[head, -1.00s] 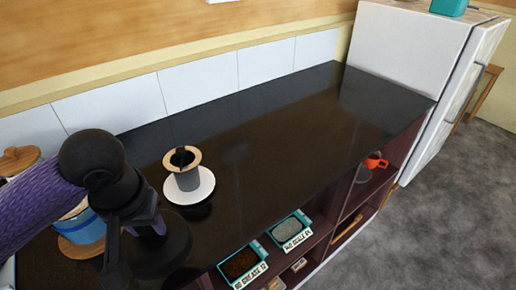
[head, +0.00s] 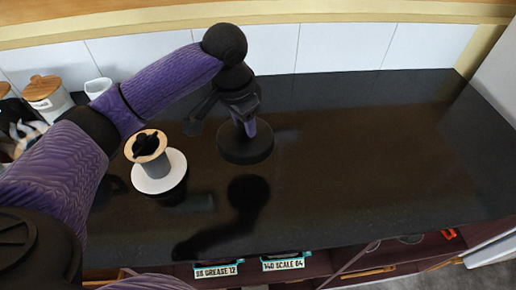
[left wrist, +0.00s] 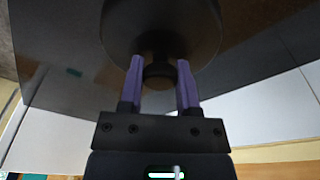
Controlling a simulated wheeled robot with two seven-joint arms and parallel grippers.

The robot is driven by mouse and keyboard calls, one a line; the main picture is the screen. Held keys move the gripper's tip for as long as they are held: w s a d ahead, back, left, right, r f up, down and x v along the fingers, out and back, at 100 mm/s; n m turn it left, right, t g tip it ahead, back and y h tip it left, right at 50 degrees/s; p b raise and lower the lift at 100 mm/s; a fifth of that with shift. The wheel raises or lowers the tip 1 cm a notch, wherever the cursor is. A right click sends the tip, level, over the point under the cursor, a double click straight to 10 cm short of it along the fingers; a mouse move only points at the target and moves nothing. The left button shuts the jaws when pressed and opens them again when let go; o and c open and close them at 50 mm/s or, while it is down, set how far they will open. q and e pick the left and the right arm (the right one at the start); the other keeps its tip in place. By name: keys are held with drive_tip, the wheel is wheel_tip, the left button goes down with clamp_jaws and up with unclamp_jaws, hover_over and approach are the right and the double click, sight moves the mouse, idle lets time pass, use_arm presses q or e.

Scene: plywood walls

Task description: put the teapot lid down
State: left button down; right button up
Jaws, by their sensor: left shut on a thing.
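The teapot lid (head: 246,152) is a dark round disc over the black counter, right of the cup in the head view. My left gripper (head: 250,125) is above it, with its fingers pointing down to the lid's centre. In the left wrist view, the purple fingers (left wrist: 160,78) are shut on the knob of the dark lid (left wrist: 190,28). The lid looks about level; I cannot tell whether its underside touches the counter. I cannot make out the teapot. My right gripper is out of view.
Wooden-lidded jars (head: 45,95) and a white cup (head: 98,88) stand at the back left. The glossy counter (head: 370,150) is clear to the right. Labelled bins (head: 283,262) sit below its front edge.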

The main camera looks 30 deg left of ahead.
sight(232, 121)
use_arm(q)
drive_tip(key=a, duration=0.1)
drive_tip(key=w+a+m, duration=0.1)
drive_tip(key=a+m, duration=0.1)
drive_tip(key=shift+w+a+f+p, duration=0.25)
drive_tip(key=shift+w+a+p, duration=0.05)
drive_tip(key=shift+a+p, duration=0.05)
drive_tip(key=f+b, duration=0.1)
drive_tip(key=f, duration=0.2)
drive_tip(key=f+b, duration=0.1)
drive_tip(key=f, duration=0.3)
drive_tip(key=f+b, duration=0.1)
drive_tip(key=f, duration=0.2)
drive_tip(key=shift+w+a+f, duration=0.1)
drive_tip(key=shift+a+f, duration=0.1)
drive_tip(key=shift+a, duration=0.05)
drive_tip(key=shift+r, duration=0.1)
drive_tip(key=shift+c, duration=1.6)
unclamp_jaws()
drive_tip(key=r+p, duration=0.1)
drive_tip(key=r, duration=0.3)
drive_tip(key=s+r+p, duration=0.1)
drive_tip(key=r, duration=0.3)
drive_tip(key=a+r+p, duration=0.1)
drive_tip(key=r, duration=0.3)
drive_tip(key=shift+s+p, duration=0.2)
drive_tip(key=shift+p, duration=0.2)
